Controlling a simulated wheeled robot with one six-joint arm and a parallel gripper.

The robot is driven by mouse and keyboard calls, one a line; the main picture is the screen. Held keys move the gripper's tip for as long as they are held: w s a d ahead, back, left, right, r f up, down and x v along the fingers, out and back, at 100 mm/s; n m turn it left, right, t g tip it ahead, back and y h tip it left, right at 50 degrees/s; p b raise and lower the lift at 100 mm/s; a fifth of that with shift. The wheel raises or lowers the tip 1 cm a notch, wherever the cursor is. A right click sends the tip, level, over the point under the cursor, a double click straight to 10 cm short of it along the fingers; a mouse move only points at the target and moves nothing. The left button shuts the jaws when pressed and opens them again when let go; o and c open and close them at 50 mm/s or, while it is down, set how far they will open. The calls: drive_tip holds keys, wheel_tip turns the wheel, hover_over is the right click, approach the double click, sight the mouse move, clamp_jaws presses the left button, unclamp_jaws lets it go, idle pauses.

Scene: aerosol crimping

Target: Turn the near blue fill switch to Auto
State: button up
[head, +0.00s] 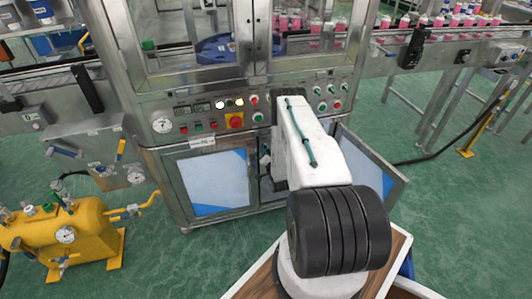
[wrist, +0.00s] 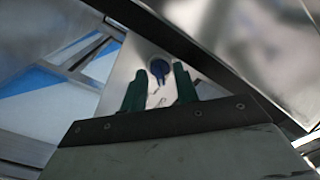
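The switch's set position is unclear. In the head view my arm hides the gripper and the switch.
The machine's panel (head: 215,113) carries gauges, lit buttons and a red stop. Open cabinet doors (head: 372,168) stand below it. A yellow tank (head: 65,235) is at the left. Conveyors with pink cans (head: 465,18) run behind.

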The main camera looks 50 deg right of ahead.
drive_tip(key=shift+c, duration=0.3)
clamp_jaws()
drive_tip(key=shift+n, duration=0.3)
drive_tip(key=n, duration=1.7)
drive_tip(key=shift+a, duration=0.1)
drive_tip(key=shift+n, duration=0.3)
